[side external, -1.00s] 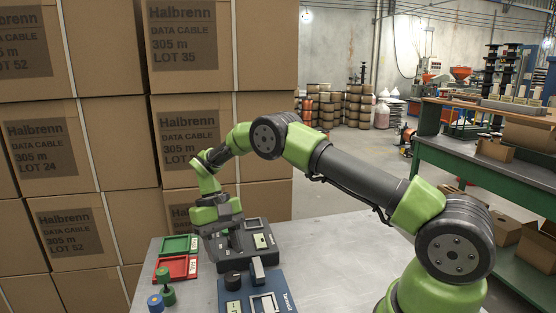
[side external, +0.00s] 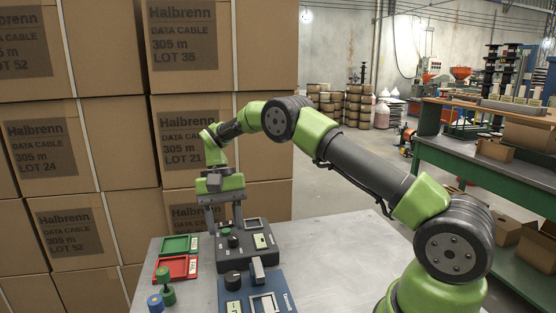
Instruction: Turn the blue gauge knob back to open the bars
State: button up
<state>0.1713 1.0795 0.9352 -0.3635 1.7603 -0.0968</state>
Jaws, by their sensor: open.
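The blue gauge (side external: 279,281) lies at the front of the metal table, with a pale-framed window on its top, a grey block (side external: 258,270) at its back edge and a dark knob (side external: 233,307) at its left. Small dark knobs show near the fingertips; contact cannot be told. Nothing shows held between the fingers.
A green tray (side external: 180,245) and a red tray (side external: 175,267) lie left of the gauges. A green spool-shaped piece (side external: 167,293) and a blue-topped one (side external: 155,302) stand in front of them. Stacked cartons (side external: 120,150) rise behind. The table's right side (side external: 345,245) is clear.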

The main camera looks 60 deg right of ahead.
jog(key=s+a+r+t+h, duration=0.1)
jog(key=s+r+t, duration=0.1)
jog(key=r, duration=0.4)
jog(key=s+a+r+t, duration=0.1)
jog(key=s+a+r, duration=0.1)
jog(key=r, duration=0.3)
jog(key=s+a+r+m+t, duration=0.1)
jog(key=s+r+t, duration=0.4)
jog(key=s, duration=0.6)
jog(key=shift+s+a+r+m, duration=0.4)
jog(key=shift+a+r, duration=0.2)
jog(key=shift+r, duration=0.05)
jog(key=s+a+n+t, duration=0.1)
jog(key=s+n+t, duration=0.1)
jog(key=s+n, duration=0.3)
jog(key=s, duration=0.2)
jog(key=shift+s+r+t, duration=0.3)
jog(key=shift+s+r, duration=0.05)
